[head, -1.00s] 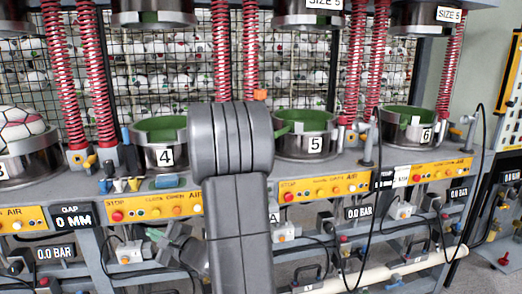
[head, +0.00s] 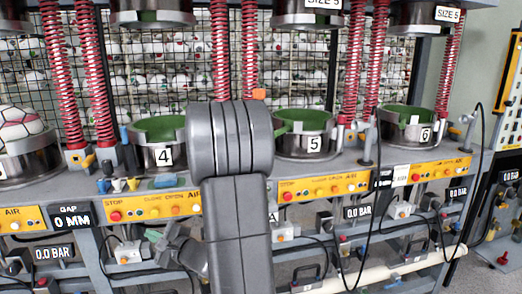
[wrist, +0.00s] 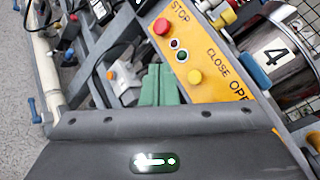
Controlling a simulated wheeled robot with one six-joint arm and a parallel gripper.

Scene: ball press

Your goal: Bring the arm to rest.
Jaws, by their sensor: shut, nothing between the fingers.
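My gripper (head: 153,236) is at the lower left of centre in the head view, in front of the bench frame and below the yellow panel of station 4. Its wrist is partly hidden behind my large grey arm link. In the wrist view, the two green fingers (wrist: 159,84) lie side by side, shut with nothing between them. They point toward the yellow control panel (wrist: 205,60) with its red stop button. I cannot tell the exact distance from the fingers to the panel.
Press station 4 (head: 163,157) and press station 5 (head: 313,145) stand behind my arm, with station 6 (head: 425,133) at right. A ball (head: 20,123) sits in the left press. Hoses (head: 372,210) and a pale pipe (head: 405,272) run along the bench front.

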